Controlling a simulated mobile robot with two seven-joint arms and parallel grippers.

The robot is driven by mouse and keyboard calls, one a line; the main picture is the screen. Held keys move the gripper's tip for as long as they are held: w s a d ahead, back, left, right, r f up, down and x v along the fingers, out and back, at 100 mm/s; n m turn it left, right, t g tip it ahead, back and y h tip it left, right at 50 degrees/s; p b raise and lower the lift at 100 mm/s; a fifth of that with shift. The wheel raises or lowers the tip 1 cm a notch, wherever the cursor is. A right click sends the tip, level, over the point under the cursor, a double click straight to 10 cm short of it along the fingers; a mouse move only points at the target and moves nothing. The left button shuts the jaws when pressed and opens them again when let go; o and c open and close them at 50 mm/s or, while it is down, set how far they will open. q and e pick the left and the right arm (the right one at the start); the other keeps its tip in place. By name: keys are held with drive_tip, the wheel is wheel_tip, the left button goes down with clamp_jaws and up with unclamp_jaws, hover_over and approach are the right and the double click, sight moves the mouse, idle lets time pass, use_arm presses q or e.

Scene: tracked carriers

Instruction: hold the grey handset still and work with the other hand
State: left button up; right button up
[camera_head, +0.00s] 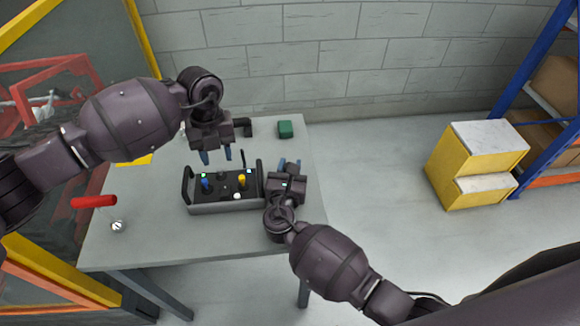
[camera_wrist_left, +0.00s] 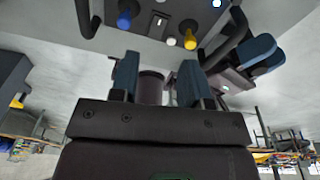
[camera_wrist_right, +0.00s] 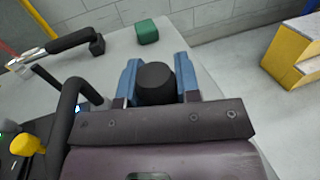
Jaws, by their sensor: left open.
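The grey handset (camera_head: 227,206) lies on the table, with a black top and an upright black loop handle at each end. It carries a blue stick (camera_head: 207,183), a yellow stick (camera_head: 241,179) and a white knob (camera_head: 237,196). My left gripper (camera_head: 216,156) is open and empty just behind and above it; the handset also shows in the left wrist view (camera_wrist_left: 180,12). My right gripper (camera_head: 290,164) is beside the right handle, which stands left of its fingers in the right wrist view (camera_wrist_right: 62,115). A dark round shape (camera_wrist_right: 155,84) shows between its fingers; whether it is gripped is unclear.
A green block (camera_head: 285,129) and a black piece (camera_head: 242,127) stand at the table's back. A red-handled tool (camera_head: 94,202) and a small metallic round item (camera_head: 117,226) lie at the left. The front of the table is mostly clear.

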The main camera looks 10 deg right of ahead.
drive_tip(key=c, duration=0.5)
use_arm(q)
drive_tip(key=c, duration=0.8)
use_arm(e)
clamp_jaws()
use_arm(q)
drive_tip(key=shift+r, duration=0.4)
drive_tip(key=r+n, duration=0.1)
drive_tip(key=n, duration=0.4)
drive_tip(key=s+r+n, duration=0.1)
drive_tip(key=r+n, duration=0.1)
drive_tip(key=n, duration=0.3)
drive_tip(key=r+n, duration=0.1)
drive_tip(key=n, duration=0.5)
drive_tip(key=shift+s+a+r, duration=0.2)
drive_tip(key=shift+s+r, duration=0.1)
drive_tip(key=shift+s, duration=0.05)
